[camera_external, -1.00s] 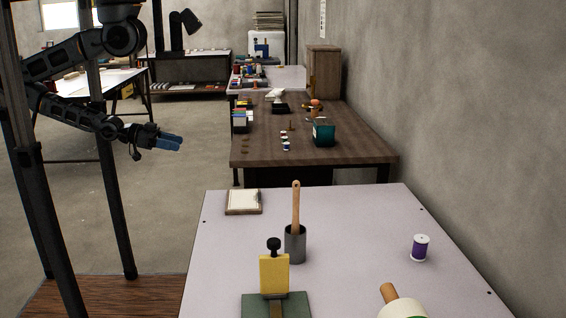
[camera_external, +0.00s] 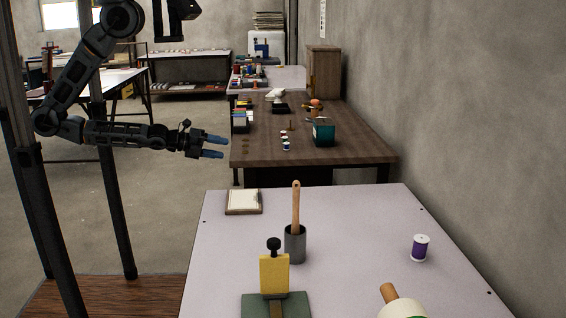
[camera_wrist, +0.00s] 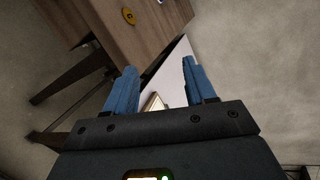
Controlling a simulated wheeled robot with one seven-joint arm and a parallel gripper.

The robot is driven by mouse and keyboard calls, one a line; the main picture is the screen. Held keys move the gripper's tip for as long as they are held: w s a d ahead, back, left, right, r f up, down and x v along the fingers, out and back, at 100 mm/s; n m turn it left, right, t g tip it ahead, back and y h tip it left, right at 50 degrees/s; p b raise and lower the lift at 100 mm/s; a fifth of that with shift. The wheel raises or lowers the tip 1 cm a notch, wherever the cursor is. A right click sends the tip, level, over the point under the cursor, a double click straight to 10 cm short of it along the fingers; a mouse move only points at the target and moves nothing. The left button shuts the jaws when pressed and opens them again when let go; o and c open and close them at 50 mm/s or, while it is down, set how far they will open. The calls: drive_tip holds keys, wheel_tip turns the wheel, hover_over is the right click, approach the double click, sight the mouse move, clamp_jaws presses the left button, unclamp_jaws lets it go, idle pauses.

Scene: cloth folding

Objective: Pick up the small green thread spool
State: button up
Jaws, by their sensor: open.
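My gripper (camera_external: 221,147) is open and empty, its two blue fingers pointing right, beside the left edge of the brown table (camera_external: 345,158). It also shows in the wrist view (camera_wrist: 162,85), with nothing between the fingers. I cannot pick out a green spool for certain. Several tiny spools stand in a row on the brown table; the nearest (camera_external: 286,146) looks blue and white, and the others are too small to tell. Small coloured items (camera_external: 247,76) stand on the farther pale table. A purple spool (camera_external: 420,247) stands on the near pale table.
A teal box (camera_external: 323,133) stands on the brown table, right of the spool row. A cup with a wooden handle (camera_external: 295,244) and a yellow block (camera_external: 274,274) stand on the near table.

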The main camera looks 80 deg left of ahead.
sight(283, 138)
drive_tip(key=w+a+m+y, duration=0.1)
drive_tip(key=w+a+m, duration=0.1)
drive_tip(key=w, duration=0.1)
drive_tip(key=w+a+r+m+y+p, duration=0.1)
drive_tip(key=w+a+m, duration=0.1)
drive_tip(key=w+m, duration=0.1)
drive_tip(key=w+a+m+y+p, duration=0.1)
drive_tip(key=w+a+m, duration=0.1)
drive_tip(key=w, duration=0.1)
drive_tip(key=shift+w+a+r+m+g, duration=0.15)
drive_tip(key=shift+a+r+m+g, duration=0.1)
drive_tip(key=shift+m+g, duration=0.15)
drive_tip(key=w+a+g, duration=0.1)
drive_tip(key=w, duration=0.1)
drive_tip(key=w+a+g+y, duration=0.1)
drive_tip(key=w+a, duration=0.1)
drive_tip(key=w, duration=0.1)
drive_tip(key=w+a+f+m+y, duration=0.1)
drive_tip(key=w+a, duration=0.1)
drive_tip(key=w, duration=0.1)
drive_tip(key=shift+a+g, duration=0.1)
drive_tip(key=shift+g, duration=0.3)
drive_tip(key=shift+x, duration=4)
drive_tip(key=shift+w+r, duration=0.1)
drive_tip(key=shift+r, duration=0.1)
clamp_jaws()
